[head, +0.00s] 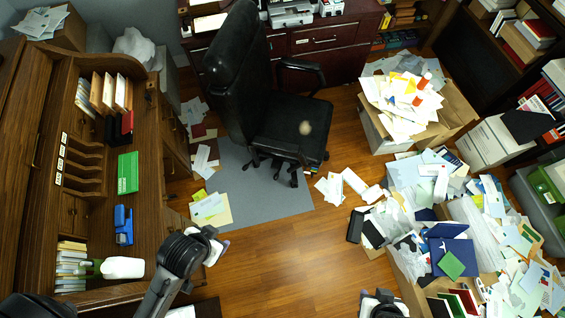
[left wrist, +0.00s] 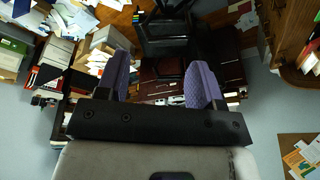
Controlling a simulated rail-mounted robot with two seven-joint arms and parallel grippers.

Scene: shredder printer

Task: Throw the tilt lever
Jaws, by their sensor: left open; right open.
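The black office chair (head: 290,120) stands on a grey floor mat, its tall back to the left and its seat to the right. Its under-seat mechanism is hidden by the seat, and I cannot make out the tilt lever. In the left wrist view a dark chair-like shape (left wrist: 165,28) shows at the top, beyond my fingers. My left gripper (head: 217,248) is below the chair in the head view, partly hidden by its own arm; its purple fingers (left wrist: 160,84) are apart and empty. My right gripper (head: 378,300) is open at the bottom edge, clear of the chair.
A wooden hutch desk (head: 150,180) stands at the left, holding a blue stapler (head: 123,225) and a green box (head: 128,172). A dark red cabinet (head: 340,60) is behind the chair. Paper piles and boxes (head: 375,125) crowd the right. The wood floor (head: 290,255) before the mat is clear.

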